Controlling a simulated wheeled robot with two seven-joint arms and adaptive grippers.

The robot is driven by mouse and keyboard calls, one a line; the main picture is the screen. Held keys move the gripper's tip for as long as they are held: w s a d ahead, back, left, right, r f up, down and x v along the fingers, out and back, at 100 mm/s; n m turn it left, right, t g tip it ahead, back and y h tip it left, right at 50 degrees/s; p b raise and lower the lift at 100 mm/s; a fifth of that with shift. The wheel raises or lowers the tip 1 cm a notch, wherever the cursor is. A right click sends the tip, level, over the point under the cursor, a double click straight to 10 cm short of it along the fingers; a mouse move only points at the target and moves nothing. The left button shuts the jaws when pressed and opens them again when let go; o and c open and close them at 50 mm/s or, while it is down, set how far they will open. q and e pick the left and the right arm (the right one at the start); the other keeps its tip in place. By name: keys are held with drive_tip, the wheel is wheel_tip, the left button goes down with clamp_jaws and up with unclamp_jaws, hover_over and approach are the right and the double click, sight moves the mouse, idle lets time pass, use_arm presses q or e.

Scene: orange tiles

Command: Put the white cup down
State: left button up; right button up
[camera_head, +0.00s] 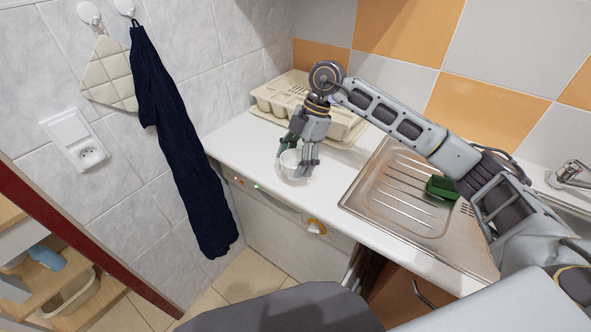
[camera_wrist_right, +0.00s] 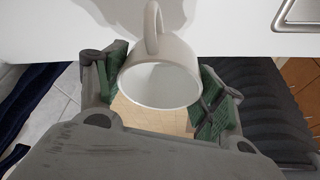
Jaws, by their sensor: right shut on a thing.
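The white cup (camera_head: 292,165) is between the fingers of my right gripper (camera_head: 298,158), over the front part of the white counter (camera_head: 238,142). In the right wrist view the cup (camera_wrist_right: 162,80) shows its open mouth and its handle, which points to the top of the picture. The green-padded fingers of my right gripper (camera_wrist_right: 160,95) press on both sides of it. I cannot tell whether the cup's base touches the counter. My left gripper is not in view.
A cream dish rack (camera_head: 270,101) stands on the counter behind the gripper. A steel sink drainboard (camera_head: 400,190) with a green block (camera_head: 441,188) is to the right. A dark towel (camera_head: 180,140) hangs on the left wall. The counter's front edge is close to the cup.

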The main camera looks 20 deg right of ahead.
drive_tip(key=shift+f, duration=1.85)
drive_tip(key=shift+f, duration=0.1)
drive_tip(key=o, duration=1.1)
drive_tip(key=v, duration=1.2)
